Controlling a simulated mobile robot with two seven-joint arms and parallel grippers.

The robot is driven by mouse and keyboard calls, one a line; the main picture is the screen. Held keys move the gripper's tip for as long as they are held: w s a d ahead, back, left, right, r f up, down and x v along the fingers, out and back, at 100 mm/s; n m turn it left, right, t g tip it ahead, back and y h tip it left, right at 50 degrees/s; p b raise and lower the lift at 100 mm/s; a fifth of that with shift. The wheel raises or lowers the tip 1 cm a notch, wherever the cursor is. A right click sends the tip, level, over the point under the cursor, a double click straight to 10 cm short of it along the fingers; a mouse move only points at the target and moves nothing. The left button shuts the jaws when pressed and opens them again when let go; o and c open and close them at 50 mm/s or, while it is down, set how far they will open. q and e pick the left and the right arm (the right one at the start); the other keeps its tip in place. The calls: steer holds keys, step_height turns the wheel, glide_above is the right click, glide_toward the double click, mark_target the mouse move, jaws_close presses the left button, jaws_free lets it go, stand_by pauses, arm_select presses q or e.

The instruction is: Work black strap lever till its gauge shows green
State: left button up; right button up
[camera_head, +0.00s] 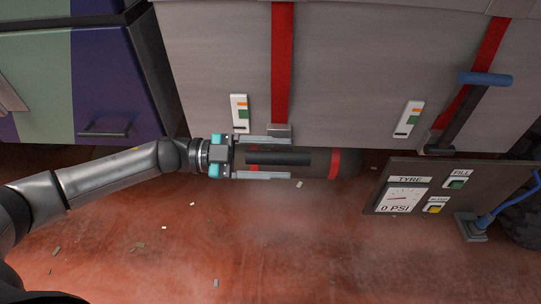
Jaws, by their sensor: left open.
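The black lever handle (300,159) points toward me at the foot of the left red strap (282,60). Its metal ratchet (280,130) sits just behind. My left gripper (289,158) is open, with one finger on the far side and one on the near side of the black handle in the picture. Whether the fingers touch it I cannot tell. The strap's gauge (239,113) is a white plate with orange and green patches and a dark mark near its bottom. My right gripper is not in view.
A blue-handled lever (485,79) stands raised on the right strap (487,50), with its own gauge (408,119). A tyre panel (430,172) reading 0 PSI stands at right. A purple cabinet (115,80) is at left. Red floor (220,240) is mostly clear with small scraps.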

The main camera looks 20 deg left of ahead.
arm_select(q)
steer(key=shift+a, duration=0.1)
steer(key=b+v, duration=0.2)
steer(key=v, duration=1.3)
steer(key=shift+b, duration=0.3)
